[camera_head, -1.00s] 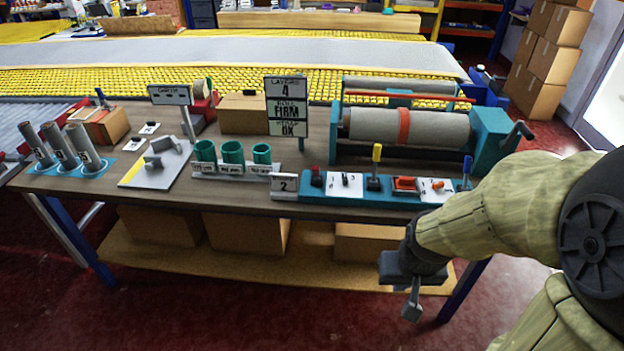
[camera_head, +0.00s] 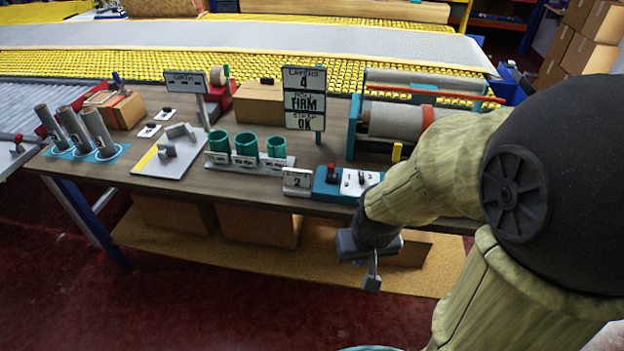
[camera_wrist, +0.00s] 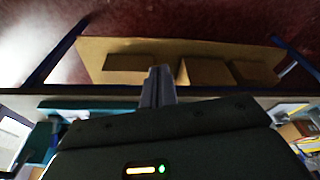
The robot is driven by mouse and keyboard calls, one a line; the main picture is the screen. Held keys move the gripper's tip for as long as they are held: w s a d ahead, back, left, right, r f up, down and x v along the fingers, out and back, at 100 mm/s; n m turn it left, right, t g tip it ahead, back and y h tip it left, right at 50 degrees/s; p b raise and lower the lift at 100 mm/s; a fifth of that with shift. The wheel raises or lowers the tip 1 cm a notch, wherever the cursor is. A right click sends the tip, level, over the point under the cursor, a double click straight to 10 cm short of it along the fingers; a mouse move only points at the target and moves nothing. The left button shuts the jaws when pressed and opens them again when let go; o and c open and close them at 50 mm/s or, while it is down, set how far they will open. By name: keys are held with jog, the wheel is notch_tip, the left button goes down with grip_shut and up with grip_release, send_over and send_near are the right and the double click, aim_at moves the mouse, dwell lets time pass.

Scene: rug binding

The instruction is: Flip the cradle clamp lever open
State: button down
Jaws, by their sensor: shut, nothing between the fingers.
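The teal cradle (camera_head: 353,128) stands at the right back of the bench, bearing a grey roll (camera_head: 395,118) with a red band. My arm hides its right part. A lever with a yellow handle (camera_head: 396,152) shows only its top above my arm, in front of the cradle. I cannot tell for sure which part is the clamp lever or whether it is open. My gripper (camera_head: 372,276) is shut and empty, in front of the bench and below its top, apart from the cradle. Its fingers (camera_wrist: 157,86) are together in the wrist view, over the floor and lower shelf.
A teal control strip (camera_head: 326,186) with a red switch lies near the front edge, partly behind my arm. Green cups (camera_head: 246,145), a sign post (camera_head: 304,100), a grey plate (camera_head: 165,158) and grey tubes (camera_head: 74,130) stand leftward. Boxes (camera_head: 258,226) sit on the lower shelf.

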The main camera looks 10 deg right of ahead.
jog(key=shift+w+a, duration=0.1)
jog(key=shift+a, duration=0.05)
jog(key=w+d+f+n+t+h+b, duration=0.2)
jog(key=w+f+t+h+b, duration=0.25)
jog(key=w+f, duration=0.5)
jog(key=w+d+f+n+t+h+b, duration=0.2)
jog(key=w+f+n+t+h+b, duration=0.25)
jog(key=w+f, duration=0.55)
jog(key=s+a+r+n+t+y+b, duration=0.1)
jog(key=a+r+n+t+b, duration=0.4)
jog(key=a+n+t, duration=0.3)
jog(key=t, duration=0.3)
jog(key=shift+s+y, duration=0.15)
jog(key=shift+y, duration=0.15)
